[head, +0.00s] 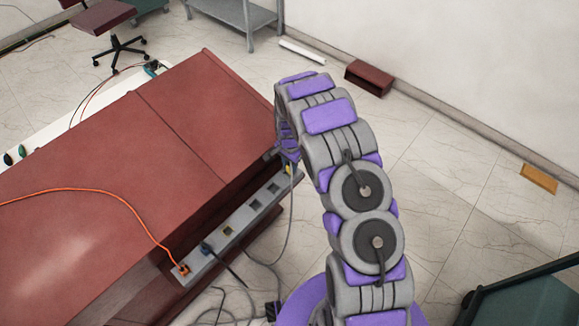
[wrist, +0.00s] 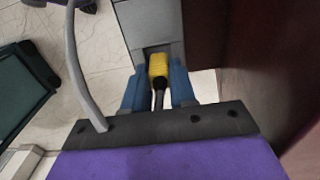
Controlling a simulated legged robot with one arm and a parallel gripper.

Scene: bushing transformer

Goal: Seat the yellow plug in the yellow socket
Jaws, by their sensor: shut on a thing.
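The yellow plug (wrist: 158,65) shows in the wrist view between the blue fingertips of my gripper (wrist: 157,84), its dark cable running back between the fingers. My gripper is shut on it. Just beyond the plug is a dark recess in the grey socket strip (wrist: 148,22); I cannot tell whether they touch. In the head view my gripper (head: 287,157) is at the strip's far end, with a bit of yellow below it. The yellow socket (head: 227,231) seems to be the yellowish opening nearer the middle of the strip (head: 240,219).
The strip runs along the side of a red cabinet (head: 150,150). An orange plug (head: 183,268) and a black plug (head: 206,247) sit in its near end. Dark square sockets (head: 255,205) lie farther along. Loose grey cables hang beside the strip. The floor to the right is mostly clear.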

